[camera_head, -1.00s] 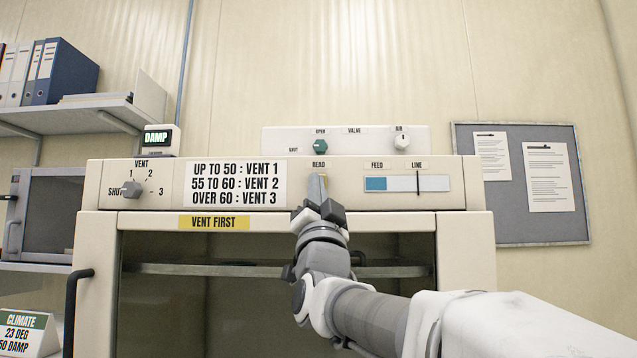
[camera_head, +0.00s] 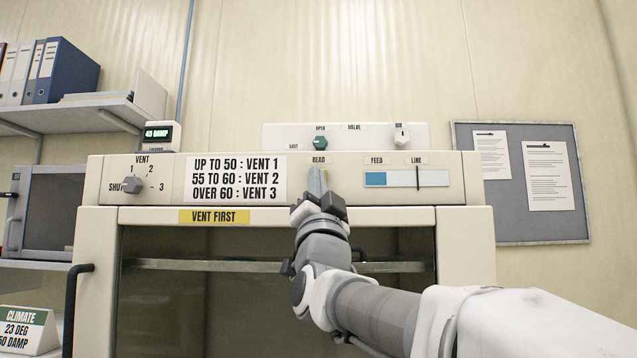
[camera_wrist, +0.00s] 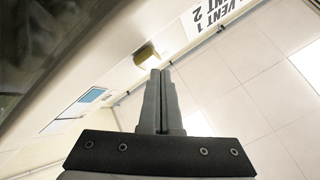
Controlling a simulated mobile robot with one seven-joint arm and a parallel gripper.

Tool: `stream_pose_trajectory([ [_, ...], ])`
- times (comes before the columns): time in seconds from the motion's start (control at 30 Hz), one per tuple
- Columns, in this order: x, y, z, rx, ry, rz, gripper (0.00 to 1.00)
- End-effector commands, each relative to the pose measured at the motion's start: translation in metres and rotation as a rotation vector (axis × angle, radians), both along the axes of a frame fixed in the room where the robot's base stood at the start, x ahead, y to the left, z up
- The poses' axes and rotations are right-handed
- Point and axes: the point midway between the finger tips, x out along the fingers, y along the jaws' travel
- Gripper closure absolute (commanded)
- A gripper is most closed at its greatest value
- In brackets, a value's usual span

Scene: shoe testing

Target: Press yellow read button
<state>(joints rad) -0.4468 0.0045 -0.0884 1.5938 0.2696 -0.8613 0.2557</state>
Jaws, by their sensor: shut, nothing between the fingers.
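The yellow button (camera_wrist: 146,54) shows in the wrist view, just past the tips of my gripper (camera_wrist: 161,74). The two fingers lie together with nothing between them. The tips overlap the button's edge in that view; I cannot tell whether they touch it. In the head view my gripper (camera_head: 318,172) reaches up to the cabinet's front panel (camera_head: 448,203), just below the READ label (camera_head: 318,160). It covers most of the button there. The small display (camera_head: 157,134) on top of the cabinet at the left reads 45 DAMP.
A grey VENT knob (camera_head: 133,186) sits at the panel's left, beside a sign (camera_head: 235,180) of vent ranges. A green knob (camera_head: 320,144) and a white knob (camera_head: 401,138) sit on the upper strip.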

Motion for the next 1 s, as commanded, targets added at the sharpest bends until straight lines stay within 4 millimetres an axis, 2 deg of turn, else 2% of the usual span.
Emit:
stream_pose_trajectory([
  [0.43,-0.007,0.001,-0.001,-0.001,-0.002,0.001,1.00],
  [0.8,-0.043,0.002,-0.002,0.001,-0.002,0.002,1.00],
  [1.0,-0.054,0.002,-0.001,-0.001,-0.001,0.001,1.00],
])
